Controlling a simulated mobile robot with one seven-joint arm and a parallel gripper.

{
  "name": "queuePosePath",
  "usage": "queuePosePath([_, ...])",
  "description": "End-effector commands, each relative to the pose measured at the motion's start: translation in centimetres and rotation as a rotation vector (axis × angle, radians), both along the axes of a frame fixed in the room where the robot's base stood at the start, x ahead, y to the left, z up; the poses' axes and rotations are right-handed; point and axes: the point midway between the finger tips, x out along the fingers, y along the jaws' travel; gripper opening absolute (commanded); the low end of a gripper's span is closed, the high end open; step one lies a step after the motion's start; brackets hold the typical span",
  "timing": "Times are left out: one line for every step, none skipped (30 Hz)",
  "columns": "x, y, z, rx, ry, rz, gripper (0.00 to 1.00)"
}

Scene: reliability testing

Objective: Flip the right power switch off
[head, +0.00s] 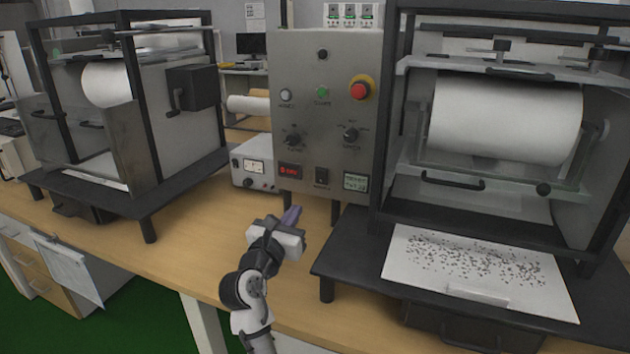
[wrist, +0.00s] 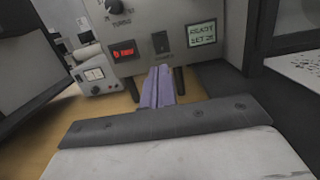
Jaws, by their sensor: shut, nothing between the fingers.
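The grey control panel (head: 305,115) stands upright on the bench in the head view. A dark rocker switch (head: 321,176) sits low on it, between a red-lit display and a small text screen. The rocker also shows in the wrist view (wrist: 161,41), straight beyond my fingertips. I cannot read its on or off position. Above the panel is a white box (head: 350,15) with several small green-marked switches. I cannot tell which switch is the right power switch. My gripper (head: 294,212) is shut and empty, below and in front of the panel; its purple fingers (wrist: 159,70) appear apart from the rocker.
The panel also has a red emergency button (head: 361,89) and two knobs. A small white meter box (head: 253,163) stands left of it. Framed roller machines stand at left (head: 130,90) and right (head: 505,115). Bare wooden bench (head: 195,225) lies between them.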

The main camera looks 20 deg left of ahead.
Motion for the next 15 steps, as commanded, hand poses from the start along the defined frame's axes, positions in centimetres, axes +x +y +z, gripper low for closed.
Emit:
queuePosePath([0.1,0.0,0.0,0.0,0.0,0.0,0.0])
queuePosePath([0.2,0.0,0.1,0.0,-0.001,0.0,0.0])
queuePosePath([0.5,0.0,0.1,0.0,-0.001,0.0,0.0])
queuePosePath([0.7,0.0,0.2,0.0,-0.001,0.0,0.0])
queuePosePath([1.1,0.0,0.3,0.001,-0.001,0.0,0.0])
queuePosePath([1.6,-0.1,0.3,0.001,0.0,-0.001,0.0])
queuePosePath([2.1,-0.1,0.3,0.0,0.001,-0.001,0.0])
queuePosePath([2.6,-0.1,0.5,0.001,0.0,-0.001,0.0])
queuePosePath([3.4,-0.1,0.6,0.0,-0.001,-0.001,0.0])
queuePosePath([4.0,-0.2,0.7,0.0,0.0,-0.002,0.0])
queuePosePath([4.7,-0.2,0.8,0.0,0.0,-0.002,0.0])
queuePosePath([5.6,-0.2,0.9,0.001,0.0,-0.001,0.0])
queuePosePath([6.2,-0.2,1.0,0.001,0.0,-0.001,0.0])
queuePosePath([6.9,-0.3,1.1,0.001,-0.001,-0.001,0.0])
queuePosePath([7.8,-0.3,1.1,0.001,0.0,-0.001,0.0])
